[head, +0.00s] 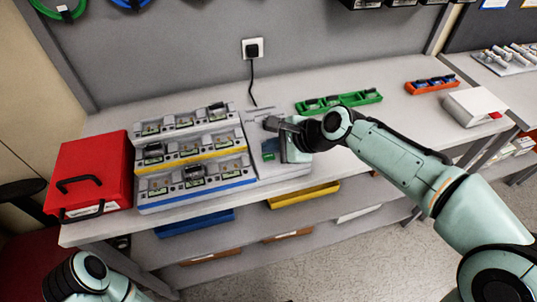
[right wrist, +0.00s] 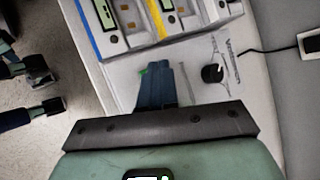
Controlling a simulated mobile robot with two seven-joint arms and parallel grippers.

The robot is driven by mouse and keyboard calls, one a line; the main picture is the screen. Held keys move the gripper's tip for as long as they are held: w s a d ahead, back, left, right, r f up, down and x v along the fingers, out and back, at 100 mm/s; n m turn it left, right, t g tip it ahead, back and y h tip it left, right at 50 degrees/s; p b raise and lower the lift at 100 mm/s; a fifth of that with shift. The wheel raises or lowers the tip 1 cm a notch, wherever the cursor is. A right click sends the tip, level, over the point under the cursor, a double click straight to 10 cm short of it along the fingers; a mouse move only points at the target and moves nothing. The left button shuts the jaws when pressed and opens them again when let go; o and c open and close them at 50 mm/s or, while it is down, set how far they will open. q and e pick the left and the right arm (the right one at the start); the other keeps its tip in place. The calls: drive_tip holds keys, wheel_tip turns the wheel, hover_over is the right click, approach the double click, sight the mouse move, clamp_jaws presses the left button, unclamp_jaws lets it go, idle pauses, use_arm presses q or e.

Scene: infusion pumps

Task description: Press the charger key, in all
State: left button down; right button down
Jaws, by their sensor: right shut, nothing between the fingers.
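The light grey charger panel (head: 293,171) stands on the bench right of the racked pumps, and it also shows in the right wrist view (right wrist: 125,75). A small green patch (head: 266,155), perhaps the key, shows on it; in the right wrist view a green sliver (right wrist: 144,71) peeks out beside my fingertips. My right gripper (head: 269,146) is over the panel with its dark blue fingers together and empty, also seen in the right wrist view (right wrist: 160,70). The fingers cover part of the panel, and contact cannot be told.
The pump rack (head: 197,190) with several pumps stands left of the panel. A red case (head: 95,165) is farther left. A green tray (head: 339,104) and an orange tray (head: 431,85) lie behind to the right. A black cable (head: 252,85) hangs from the wall socket.

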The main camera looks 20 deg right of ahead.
sight(272, 158)
drive_tip(key=shift+f, duration=0.1)
drive_tip(key=shift+f, duration=0.35)
drive_tip(key=shift+f+b, duration=0.3)
drive_tip(key=shift+f, duration=0.1)
idle(1.0)
drive_tip(key=shift+r+p, duration=0.8)
drive_tip(key=shift+p, duration=0.15)
drive_tip(key=shift+r+p, duration=0.55)
drive_tip(key=shift+r, duration=0.05)
wheel_tip(272, 158, up, 4)
drive_tip(key=p, duration=0.4)
